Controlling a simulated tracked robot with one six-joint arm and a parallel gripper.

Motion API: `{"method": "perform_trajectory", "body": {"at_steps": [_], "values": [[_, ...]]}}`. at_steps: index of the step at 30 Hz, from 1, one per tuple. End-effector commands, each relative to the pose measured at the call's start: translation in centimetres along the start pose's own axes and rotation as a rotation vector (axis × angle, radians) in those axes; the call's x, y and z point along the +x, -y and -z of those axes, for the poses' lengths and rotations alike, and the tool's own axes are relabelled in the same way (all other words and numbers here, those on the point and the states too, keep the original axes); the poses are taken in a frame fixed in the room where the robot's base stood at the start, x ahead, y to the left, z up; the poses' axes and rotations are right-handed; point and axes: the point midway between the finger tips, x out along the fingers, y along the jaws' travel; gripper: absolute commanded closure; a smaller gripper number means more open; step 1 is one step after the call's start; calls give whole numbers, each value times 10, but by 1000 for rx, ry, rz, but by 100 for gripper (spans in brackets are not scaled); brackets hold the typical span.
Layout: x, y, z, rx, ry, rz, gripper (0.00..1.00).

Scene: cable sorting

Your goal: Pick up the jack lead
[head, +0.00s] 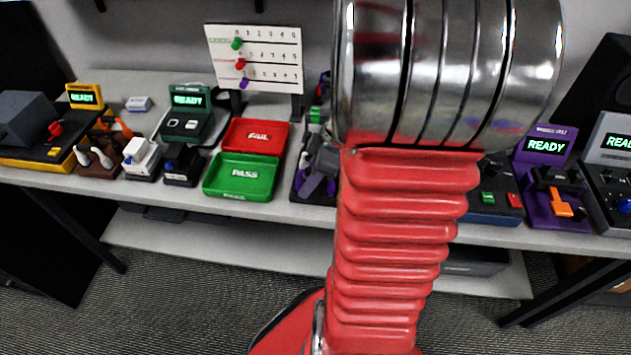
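I cannot pick out the jack lead for certain. A dark tray (299,192) just left of my arm holds a jumble of grey, black and purple pieces (316,170), too small and too covered to tell apart. My red ribbed arm and its metal part stand in front of the middle of the bench and hide what lies behind. I cannot make out my gripper or its fingers.
A red FAIL tray (256,137) and a green PASS tray (240,177) look empty. Test stations with READY screens stand left and right, including a green one (188,122) and a purple one (548,180). A white slider board (256,57) stands behind.

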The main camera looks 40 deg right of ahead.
Motion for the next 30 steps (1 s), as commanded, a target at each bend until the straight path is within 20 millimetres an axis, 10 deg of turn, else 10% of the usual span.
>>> {"method": "perform_trajectory", "body": {"at_steps": [11, 30], "values": [[0, 0, 0, 0, 0, 0, 64], [0, 0, 0, 0, 0, 0, 100]]}}
